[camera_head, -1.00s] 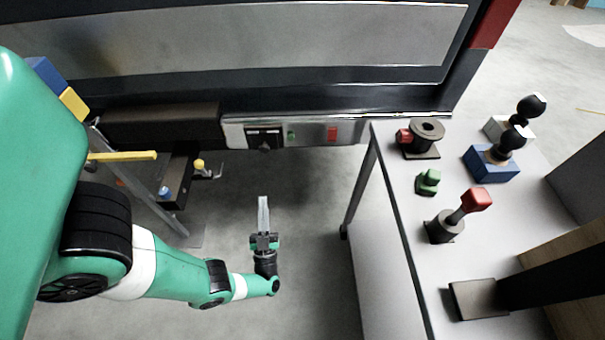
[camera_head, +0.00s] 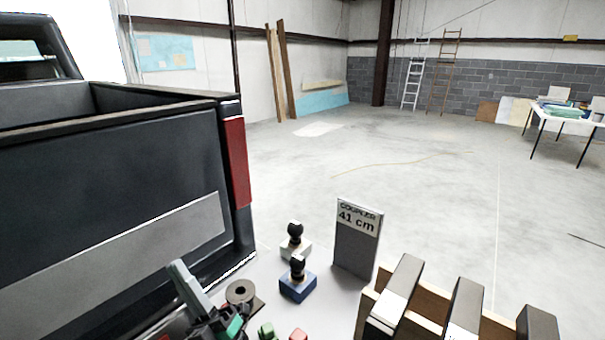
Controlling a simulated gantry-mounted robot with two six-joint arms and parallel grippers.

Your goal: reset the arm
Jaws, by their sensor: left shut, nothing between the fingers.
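My left gripper (camera_head: 178,268) shows at the bottom left of the head view, in front of the truck's tailgate. Its fingers are shut together with nothing between them and point up and slightly left. A little of my green arm shows below it; the rest is cut off by the frame's lower edge. My right gripper is out of view.
Right of the gripper, a table (camera_head: 335,310) bears a dark spool (camera_head: 241,291), a blue-based black knob (camera_head: 297,284), a white-based knob (camera_head: 293,247) and a "41 cm" sign (camera_head: 356,250). A slotted wooden rack (camera_head: 420,308) stands right. The floor beyond is open.

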